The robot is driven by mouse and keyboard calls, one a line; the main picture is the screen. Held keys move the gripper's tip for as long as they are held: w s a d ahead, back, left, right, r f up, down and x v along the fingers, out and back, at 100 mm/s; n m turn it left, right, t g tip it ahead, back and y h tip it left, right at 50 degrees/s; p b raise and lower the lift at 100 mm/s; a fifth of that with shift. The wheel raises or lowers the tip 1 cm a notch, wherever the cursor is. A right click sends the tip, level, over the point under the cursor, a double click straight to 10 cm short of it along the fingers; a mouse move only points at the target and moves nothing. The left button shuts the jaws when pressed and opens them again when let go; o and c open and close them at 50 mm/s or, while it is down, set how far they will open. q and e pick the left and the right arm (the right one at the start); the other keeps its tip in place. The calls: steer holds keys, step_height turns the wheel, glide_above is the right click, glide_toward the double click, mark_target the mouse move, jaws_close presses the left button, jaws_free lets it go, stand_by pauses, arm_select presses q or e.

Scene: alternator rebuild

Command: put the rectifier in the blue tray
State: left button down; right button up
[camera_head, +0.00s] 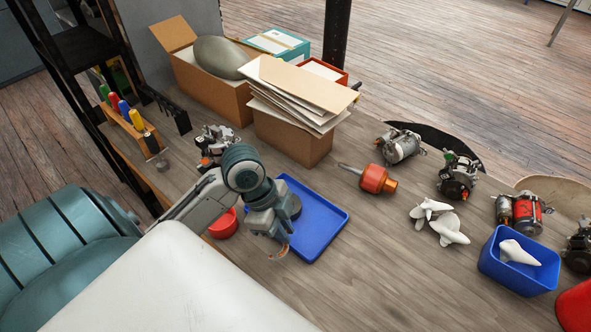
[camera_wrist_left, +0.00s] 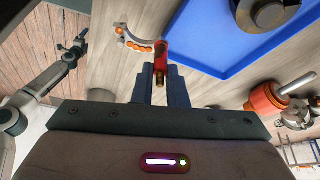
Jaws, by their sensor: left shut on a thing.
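The rectifier is a grey crescent plate with orange spots and a red block (camera_wrist_left: 162,50); its lower end also shows in the head view (camera_head: 284,251). My left gripper (camera_head: 272,236) is shut on the red block, also in the wrist view (camera_wrist_left: 160,84). The crescent sticks out beyond the fingertips. The flat blue tray (camera_head: 327,226) lies beside the gripper; its edge also shows in the wrist view (camera_wrist_left: 205,52). The rectifier appears just outside the tray's near-left edge, over the wood. A round grey part (camera_wrist_left: 268,12) sits in the tray. My right gripper (camera_wrist_left: 76,46) is small in the wrist view, its jaws unclear.
A red bowl (camera_head: 224,224) stands left of the tray. An orange-red tool (camera_head: 376,180) lies to its right. Cardboard boxes (camera_head: 292,138) stand behind. A blue bin (camera_head: 512,276), white pieces (camera_head: 449,229) and several alternators are at the right. Bench in front of the tray is clear.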

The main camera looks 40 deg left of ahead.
arm_select(q)
steer(key=shift+f, duration=0.6)
steer(key=shift+f+b, duration=0.1)
steer(key=shift+b, duration=0.2)
steer(key=p, duration=0.4)
glide_above(314, 208)
steer(key=f, duration=0.1)
steer(key=shift+f, duration=0.25)
step_height(314, 208, down, 3)
steer(key=shift+r+p, duration=0.1)
steer(key=shift+p, duration=0.3)
steer(key=shift+f, duration=0.4)
steer(key=c, duration=1.5)
jaws_free()
steer(key=shift+f, duration=0.1)
steer(key=shift+o, duration=0.2)
arm_select(e)
steer(key=r, duration=0.2)
steer(key=a+r, duration=0.1)
steer(key=shift+s, duration=0.25)
